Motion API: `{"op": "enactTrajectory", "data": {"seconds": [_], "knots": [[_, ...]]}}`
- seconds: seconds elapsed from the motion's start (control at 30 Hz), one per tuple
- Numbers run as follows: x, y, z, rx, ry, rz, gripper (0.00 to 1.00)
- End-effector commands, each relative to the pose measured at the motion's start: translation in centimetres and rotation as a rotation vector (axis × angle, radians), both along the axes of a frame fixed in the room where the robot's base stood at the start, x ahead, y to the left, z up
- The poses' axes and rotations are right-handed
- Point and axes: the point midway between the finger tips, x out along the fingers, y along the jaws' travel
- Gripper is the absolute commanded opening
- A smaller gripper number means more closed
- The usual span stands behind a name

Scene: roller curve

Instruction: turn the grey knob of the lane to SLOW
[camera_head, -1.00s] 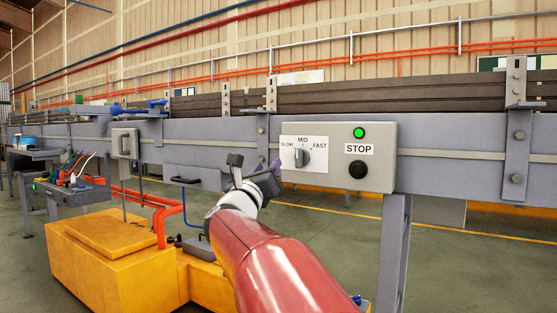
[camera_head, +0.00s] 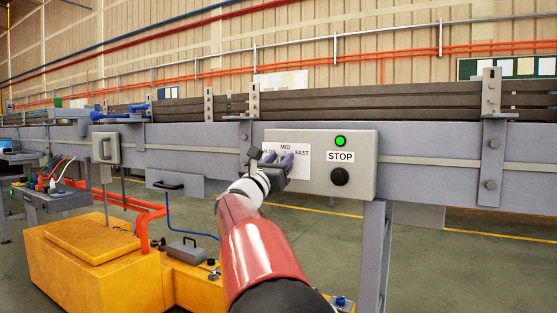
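The control box (camera_head: 357,165) is fixed to the front of the conveyor's side beam. Its white dial plate (camera_head: 302,168) shows MID and FAST, and the SLOW label is mostly covered. My gripper (camera_head: 279,159) is in front of the dial plate, with its two purple-padded fingers apart over the place of the grey knob. The fingers hide the knob, so its pointer direction does not show now. I cannot tell whether the fingers touch it.
A lit green lamp (camera_head: 341,141) and a black STOP button (camera_head: 340,177) sit on the same box, right of the dial. A grey support leg (camera_head: 374,255) stands below. A yellow unit (camera_head: 95,262) is on the floor at lower left.

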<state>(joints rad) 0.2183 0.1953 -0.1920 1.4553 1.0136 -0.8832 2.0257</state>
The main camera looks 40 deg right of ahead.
Motion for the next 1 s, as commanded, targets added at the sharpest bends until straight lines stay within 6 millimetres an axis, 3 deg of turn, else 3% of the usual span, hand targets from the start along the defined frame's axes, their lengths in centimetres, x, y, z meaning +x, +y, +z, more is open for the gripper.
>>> {"op": "enactTrajectory", "data": {"seconds": [0.1,0.37,0.73,1.0], "knots": [[0.0,0.02,-0.04,0.0,0.0,0.0,0.34],[0.02,0.03,-0.08,0.0,0.002,0.001,0.0],[0.1,-0.03,-0.44,-0.008,0.031,0.001,0.0],[0.27,0.02,-0.76,-0.061,0.167,0.001,0.0]]}}
